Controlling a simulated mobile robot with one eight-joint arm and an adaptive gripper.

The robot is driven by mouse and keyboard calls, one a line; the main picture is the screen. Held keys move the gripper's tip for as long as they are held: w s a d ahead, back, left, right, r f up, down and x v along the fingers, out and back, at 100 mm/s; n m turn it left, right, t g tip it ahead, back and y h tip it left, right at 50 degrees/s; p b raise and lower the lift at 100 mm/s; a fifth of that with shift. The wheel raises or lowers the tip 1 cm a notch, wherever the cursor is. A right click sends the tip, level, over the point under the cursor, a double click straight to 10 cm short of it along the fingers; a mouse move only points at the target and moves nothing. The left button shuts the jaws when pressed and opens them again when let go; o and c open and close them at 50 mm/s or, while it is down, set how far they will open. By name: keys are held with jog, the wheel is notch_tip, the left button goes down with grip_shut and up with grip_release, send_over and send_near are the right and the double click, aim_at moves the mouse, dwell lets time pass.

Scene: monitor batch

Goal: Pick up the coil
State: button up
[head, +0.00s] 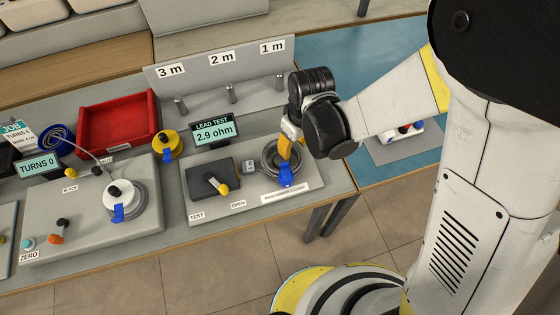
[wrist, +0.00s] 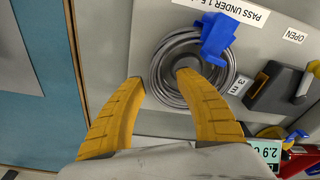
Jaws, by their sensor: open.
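A grey wire coil (head: 269,155) lies flat on the lead test plate, with a blue clip (head: 286,174) on its near side. In the wrist view the coil (wrist: 160,62) shows as stacked rings, with the blue clip (wrist: 217,38) across its upper right. My gripper (head: 288,160) is open, pointing down over the coil. In the wrist view its yellow fingers (wrist: 161,82) straddle the coil's lower-left band: one tip is at the outer edge, the other over the centre. I cannot tell whether the tips touch it. The fingers hide part of the coil.
The lead test display (head: 213,131) reads 2.9 ohm; a dark test box (head: 209,177) with a yellow-tipped lever stands left of the coil. Pegs marked 3 m, 2 m and 1 m stand behind. A winder (head: 122,196) and a red bin (head: 116,124) are at left.

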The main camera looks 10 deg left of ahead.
jog(key=shift+f, duration=0.15)
grip_shut()
jog(key=shift+r, duration=0.25)
notch_tip(320, 180, up, 4)
jog(key=shift+f+p, duration=0.1)
jog(key=shift+p, duration=1.15)
jog(key=d+r+p, duration=0.3)
jog(key=d+r, duration=0.3)
jog(key=d, duration=0.5)
jog(key=shift+d+r, duration=0.35)
jog(key=shift+w, duration=0.1)
